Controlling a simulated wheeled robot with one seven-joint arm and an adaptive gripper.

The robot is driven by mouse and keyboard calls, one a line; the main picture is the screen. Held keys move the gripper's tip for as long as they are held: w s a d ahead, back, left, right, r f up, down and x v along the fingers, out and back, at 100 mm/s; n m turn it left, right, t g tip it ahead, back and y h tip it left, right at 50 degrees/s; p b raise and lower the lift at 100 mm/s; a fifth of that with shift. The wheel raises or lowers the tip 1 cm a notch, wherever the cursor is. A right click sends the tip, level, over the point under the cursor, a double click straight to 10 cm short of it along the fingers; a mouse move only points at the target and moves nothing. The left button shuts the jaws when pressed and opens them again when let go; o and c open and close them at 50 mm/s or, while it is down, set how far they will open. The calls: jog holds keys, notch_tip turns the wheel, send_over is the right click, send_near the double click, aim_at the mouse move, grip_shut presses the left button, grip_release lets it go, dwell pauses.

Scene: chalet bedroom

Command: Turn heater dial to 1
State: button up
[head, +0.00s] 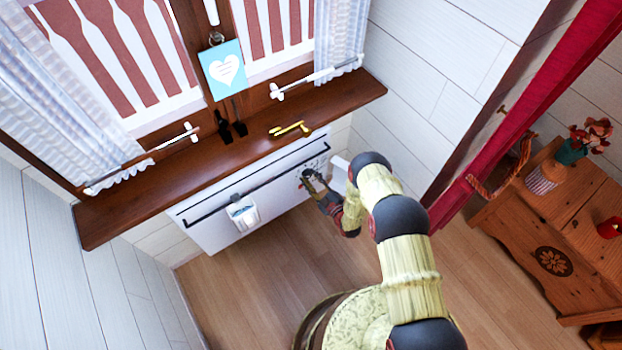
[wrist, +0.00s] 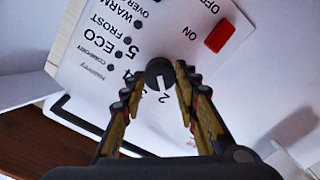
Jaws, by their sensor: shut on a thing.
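The white heater (head: 277,185) is mounted on the wall below the wooden sill. Its black round dial (wrist: 158,70) is in the middle of the wrist view, and its white pointer line points down in the picture, towards the printed 2. My gripper (wrist: 161,75) is shut on the dial, with one finger on each side. In the head view my gripper (head: 308,180) is at the right end of the heater and hides the dial. The printed 1 cannot be made out; the fingers cover part of the scale.
A red switch (wrist: 220,35) marked ON is beside the dial. A small white holder (head: 243,213) hangs on the heater's black rail. A wooden cabinet (head: 545,235) stands at right.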

jog(key=n, duration=0.3)
jog(key=shift+n, duration=0.3)
jog(key=n, duration=0.4)
jog(key=shift+a+f, duration=0.1)
jog(key=shift+n, duration=0.3)
jog(key=o, duration=1.2)
jog(key=shift+c, duration=0.2)
jog(key=v, duration=1.2)
jog(key=shift+s+a, duration=0.1)
